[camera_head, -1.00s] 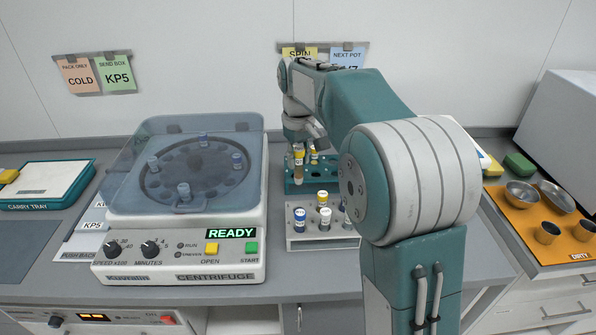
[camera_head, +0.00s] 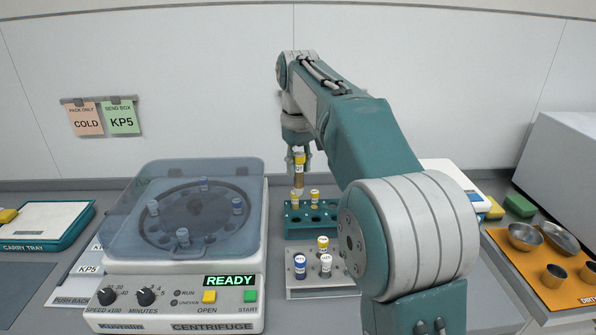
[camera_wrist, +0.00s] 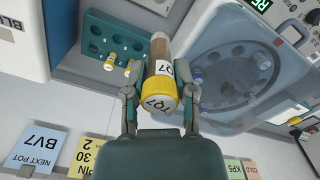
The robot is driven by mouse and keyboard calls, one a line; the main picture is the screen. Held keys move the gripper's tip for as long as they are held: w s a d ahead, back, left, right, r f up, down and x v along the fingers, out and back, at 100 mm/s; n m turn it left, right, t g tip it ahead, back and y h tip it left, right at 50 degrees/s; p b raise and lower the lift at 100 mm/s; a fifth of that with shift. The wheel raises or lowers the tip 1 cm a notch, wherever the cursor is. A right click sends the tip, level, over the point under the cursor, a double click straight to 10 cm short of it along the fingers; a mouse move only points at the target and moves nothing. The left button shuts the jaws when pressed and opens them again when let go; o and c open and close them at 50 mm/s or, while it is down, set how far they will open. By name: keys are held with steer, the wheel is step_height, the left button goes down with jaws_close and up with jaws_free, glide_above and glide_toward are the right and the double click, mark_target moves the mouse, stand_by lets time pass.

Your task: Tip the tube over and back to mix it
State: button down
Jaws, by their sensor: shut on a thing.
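A tube (camera_head: 299,172) with a yellow cap and brown contents is held upright above the teal rack (camera_head: 292,232) in the head view. The wrist view shows the same tube (camera_wrist: 161,75) close up, its yellow cap and label reading TQ7. My gripper (camera_head: 298,158) is shut on it near the cap; in the wrist view the two fingers (camera_wrist: 160,100) flank the cap end. The tube's lower end is clear of the rack or just over it; the exact gap is hard to tell. Two yellow-capped tubes (camera_head: 314,197) stand in the rack.
A centrifuge (camera_head: 180,312) with a closed clear lid stands left, its display reading READY. A grey rack (camera_head: 318,292) with blue, white and yellow-capped tubes is in front. An orange mat (camera_head: 541,283) with metal bowls lies right. Free air is above the teal rack.

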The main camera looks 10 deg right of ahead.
steer(key=y, duration=0.4)
steer(key=shift+d, duration=0.15)
steer(key=y, duration=0.4)
steer(key=shift+f, duration=0.1)
steer(key=y, duration=0.4)
steer(key=shift+y, duration=0.4)
steer(key=y, duration=0.4)
